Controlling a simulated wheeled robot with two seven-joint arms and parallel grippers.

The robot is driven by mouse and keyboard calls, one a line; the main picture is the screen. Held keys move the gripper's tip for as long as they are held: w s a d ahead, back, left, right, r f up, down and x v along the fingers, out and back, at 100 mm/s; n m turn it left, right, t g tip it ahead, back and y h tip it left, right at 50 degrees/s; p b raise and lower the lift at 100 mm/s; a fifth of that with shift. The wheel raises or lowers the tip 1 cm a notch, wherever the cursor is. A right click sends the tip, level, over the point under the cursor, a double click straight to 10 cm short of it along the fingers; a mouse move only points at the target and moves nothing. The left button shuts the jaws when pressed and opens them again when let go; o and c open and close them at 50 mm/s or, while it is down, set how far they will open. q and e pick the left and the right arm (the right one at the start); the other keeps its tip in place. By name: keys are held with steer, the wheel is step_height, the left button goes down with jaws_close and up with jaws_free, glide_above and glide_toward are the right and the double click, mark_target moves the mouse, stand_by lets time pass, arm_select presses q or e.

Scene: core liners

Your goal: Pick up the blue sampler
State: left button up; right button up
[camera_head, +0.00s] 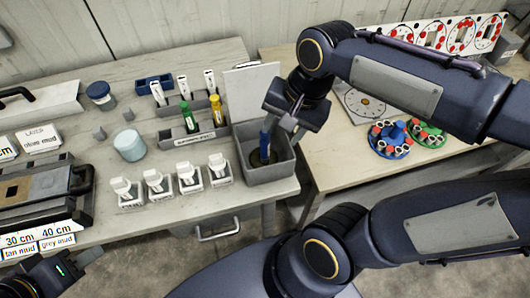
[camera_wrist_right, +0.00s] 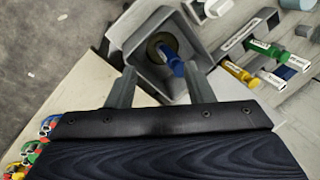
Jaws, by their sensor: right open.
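The blue sampler (camera_head: 265,140) stands tilted in an open grey box (camera_head: 272,176) at the bench's right edge. In the right wrist view the blue sampler (camera_wrist_right: 173,62) rises from a dark round seat in the grey box (camera_wrist_right: 138,33). My right gripper (camera_head: 282,125) is above the box, beside the sampler's top. In its wrist view my right gripper (camera_wrist_right: 160,72) has its fingers apart, with the sampler between and beyond them and nothing visibly clasped. My left gripper (camera_head: 72,264) is partly in view at the lower left, away from the box; its jaw opening is unclear.
A grey rack (camera_head: 187,139) with green (camera_head: 186,115) and yellow (camera_head: 216,108) samplers stands left of the box. Several white pieces (camera_head: 153,182) line the bench front. A raised pale panel (camera_head: 250,90) is behind the box. A second table (camera_head: 345,160) lies to the right.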

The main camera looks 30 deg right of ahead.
mark_target(266, 137)
steer(key=w+m, duration=0.1)
steer(key=w+m+g+h, duration=0.1)
steer(key=w+m, duration=0.1)
steer(key=w+f+m+b, duration=0.1)
steer(key=w+m, duration=0.1)
steer(key=shift+a+g+h, duration=0.1)
steer(key=shift+g+h, duration=0.3)
steer(key=shift+w+f+m, duration=0.3)
steer(key=shift+w+m, duration=0.2)
steer(key=shift+m, duration=0.2)
steer(key=f, duration=0.7)
steer(key=shift+s+a+f, duration=0.1)
steer(key=shift+a+f, duration=0.1)
steer(key=shift+a, duration=0.05)
jaws_close()
